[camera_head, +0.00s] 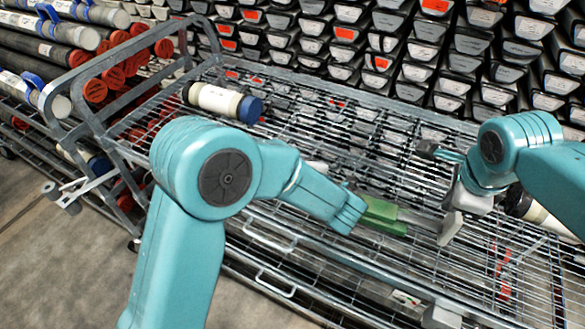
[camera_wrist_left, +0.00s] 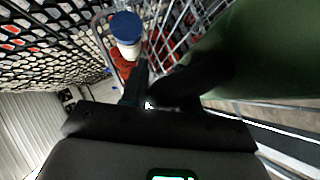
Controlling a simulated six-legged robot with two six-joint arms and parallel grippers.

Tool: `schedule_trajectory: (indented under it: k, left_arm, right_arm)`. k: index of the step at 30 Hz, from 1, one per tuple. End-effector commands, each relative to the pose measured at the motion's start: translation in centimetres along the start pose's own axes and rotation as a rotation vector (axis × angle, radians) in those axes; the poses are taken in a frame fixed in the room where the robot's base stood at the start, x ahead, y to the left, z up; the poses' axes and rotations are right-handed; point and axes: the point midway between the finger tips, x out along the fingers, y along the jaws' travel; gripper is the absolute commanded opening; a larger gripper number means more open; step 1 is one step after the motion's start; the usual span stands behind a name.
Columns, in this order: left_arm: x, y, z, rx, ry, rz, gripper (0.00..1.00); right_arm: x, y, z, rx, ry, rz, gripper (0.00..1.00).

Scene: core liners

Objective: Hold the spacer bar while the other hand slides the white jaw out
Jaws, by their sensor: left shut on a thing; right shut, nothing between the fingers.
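The spacer bar (camera_head: 384,215), a green block with a pale grey strip running right from it, lies over the wire deck of the cart. In the left wrist view a large dark green surface (camera_wrist_left: 265,50) is close at the upper right. My left gripper (camera_head: 355,212) is shut on the green part; its fingertips are mostly hidden in the head view. Its dark fingers (camera_wrist_left: 155,92) show in the wrist view. The white jaw (camera_head: 450,228) stands at the strip's right end. My right gripper (camera_head: 428,150) is shut and empty, above and left of the jaw, apart from it.
A white tube with a blue cap (camera_head: 222,102) lies on the cart's (camera_head: 285,80) left end. Another tube (camera_head: 540,214) is partly hidden behind my right arm. Stacked core liners (camera_head: 410,60) fill the back. Tubes with red caps (camera_head: 95,88) lie at left.

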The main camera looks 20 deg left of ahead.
Motion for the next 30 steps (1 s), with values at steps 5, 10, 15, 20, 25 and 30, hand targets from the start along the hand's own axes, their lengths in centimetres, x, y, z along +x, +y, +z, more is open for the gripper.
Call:
schedule_trajectory:
  k: [5, 10, 15, 20, 25, 30]
  left_arm:
    - [0.0, 0.1, 0.0, -0.001, 0.000, 0.001, 0.00]
    - [0.0, 0.1, 0.0, -0.001, 0.000, 0.001, 0.43]
    - [0.0, 0.0, 0.0, 0.000, 0.000, -0.001, 0.59]
    - [0.0, -0.1, 0.0, 0.002, -0.001, -0.003, 0.59]
    - [-1.7, -0.1, 0.1, 0.003, -0.004, -0.001, 0.59]
    - [-5.7, 0.0, 0.1, 0.001, -0.006, 0.003, 0.59]
  right_arm:
    - [0.0, 0.0, 0.0, 0.000, 0.000, 0.000, 0.00]
    - [0.0, 0.0, 0.0, 0.000, 0.000, 0.000, 0.00]
    - [0.1, 0.0, 0.0, 0.000, 0.000, 0.000, 0.00]
    - [0.1, 0.0, 0.0, 0.000, 0.000, 0.000, 0.00]
    - [0.1, 0.0, 0.0, 0.000, 0.000, 0.000, 0.00]
    - [0.1, 0.0, 0.0, 0.000, 0.000, 0.000, 0.00]
